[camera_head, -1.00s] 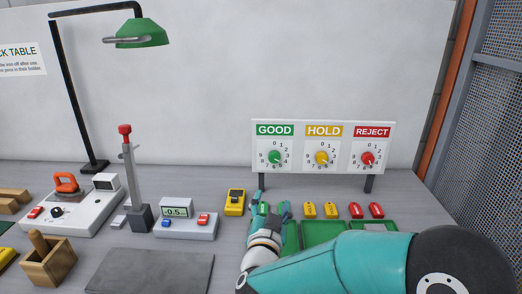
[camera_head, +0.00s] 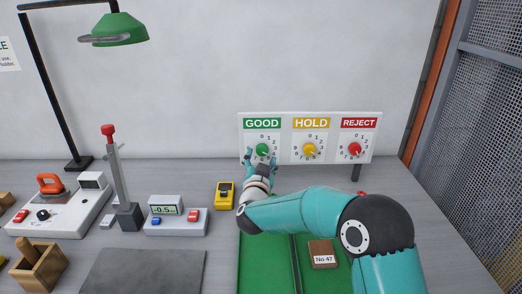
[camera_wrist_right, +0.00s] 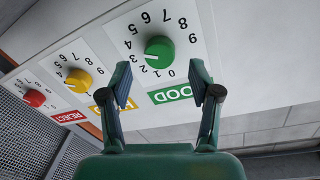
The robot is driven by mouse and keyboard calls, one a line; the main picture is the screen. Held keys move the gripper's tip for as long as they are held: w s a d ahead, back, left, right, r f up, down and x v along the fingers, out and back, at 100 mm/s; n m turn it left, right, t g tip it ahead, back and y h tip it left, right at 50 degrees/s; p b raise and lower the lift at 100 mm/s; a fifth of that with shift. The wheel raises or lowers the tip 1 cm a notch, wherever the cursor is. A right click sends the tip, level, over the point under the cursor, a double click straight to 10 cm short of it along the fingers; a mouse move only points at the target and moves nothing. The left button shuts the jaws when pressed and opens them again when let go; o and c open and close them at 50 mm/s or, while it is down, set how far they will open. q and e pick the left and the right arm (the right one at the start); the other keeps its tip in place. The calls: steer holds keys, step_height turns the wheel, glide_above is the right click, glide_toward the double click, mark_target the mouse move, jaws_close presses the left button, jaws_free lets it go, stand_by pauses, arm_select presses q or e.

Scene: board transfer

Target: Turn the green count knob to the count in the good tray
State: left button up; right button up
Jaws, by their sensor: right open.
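The green count knob (camera_head: 262,150) is on the GOOD dial of a white upright panel. In the right wrist view the green knob (camera_wrist_right: 159,52) has a white mark that appears to point near the 3. My right gripper (camera_head: 261,161) is in front of the GOOD dial, just below the knob. In the right wrist view the gripper (camera_wrist_right: 161,86) is open, its fingers apart and empty, with the knob beyond the tips. Green trays (camera_head: 262,270) lie below, partly hidden by my right arm. Which one is the good tray I cannot tell. My left gripper is out of view.
The yellow HOLD knob (camera_head: 309,150) and red REJECT knob (camera_head: 354,150) are right of the green one. A yellow meter (camera_head: 224,195) and a scale (camera_head: 178,218) stand left of my arm.

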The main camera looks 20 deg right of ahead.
mark_target(262, 151)
steer(key=shift+p+x, duration=0.3)
steer(key=shift+x, duration=1.3)
steer(key=c, duration=1)
steer(key=shift+a, duration=0.1)
steer(key=shift+c, duration=0.8)
